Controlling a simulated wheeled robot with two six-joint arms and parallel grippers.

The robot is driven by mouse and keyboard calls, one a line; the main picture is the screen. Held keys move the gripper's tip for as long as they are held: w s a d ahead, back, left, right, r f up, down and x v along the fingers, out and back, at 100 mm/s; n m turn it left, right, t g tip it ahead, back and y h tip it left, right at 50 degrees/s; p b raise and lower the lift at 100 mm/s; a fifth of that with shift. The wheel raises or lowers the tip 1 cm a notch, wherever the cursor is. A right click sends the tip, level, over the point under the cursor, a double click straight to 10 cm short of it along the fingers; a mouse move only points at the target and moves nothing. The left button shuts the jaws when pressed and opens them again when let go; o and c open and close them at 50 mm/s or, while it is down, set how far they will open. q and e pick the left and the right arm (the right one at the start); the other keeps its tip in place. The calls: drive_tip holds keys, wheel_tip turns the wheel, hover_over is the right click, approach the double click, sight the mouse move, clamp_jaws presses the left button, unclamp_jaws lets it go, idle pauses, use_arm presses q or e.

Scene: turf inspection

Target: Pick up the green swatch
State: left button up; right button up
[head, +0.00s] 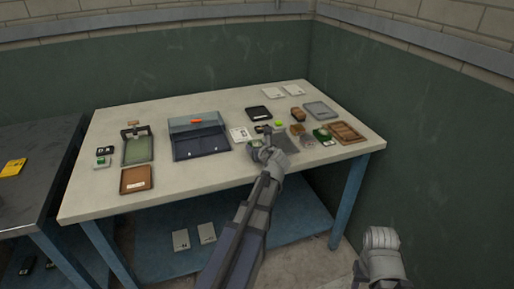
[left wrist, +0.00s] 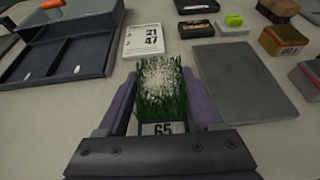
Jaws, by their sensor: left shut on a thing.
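A tuft of green grass with a pale, whitish top (left wrist: 160,88) stands between the purple fingers of my left gripper (left wrist: 160,95). A white label reading 65 shows on its near side. My left gripper is shut on this green swatch. In the head view the left gripper (head: 259,151) is over the front middle of the table, and hides most of the swatch. I cannot tell whether the swatch touches the table. Another green piece (head: 322,134) lies to the right. A grey part of my right arm shows at the lower right; its fingers cannot be made out.
A dark divided case (head: 200,143) with an orange item is left of the gripper. A white card reading 21 47 (left wrist: 142,40) and a flat grey plate (left wrist: 245,82) lie close by. A brown tray (head: 345,132) is at right. Bare tabletop (head: 190,178) lies in front.

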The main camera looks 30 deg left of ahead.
wheel_tip(320, 180, up, 13)
drive_tip(key=p, duration=1.2)
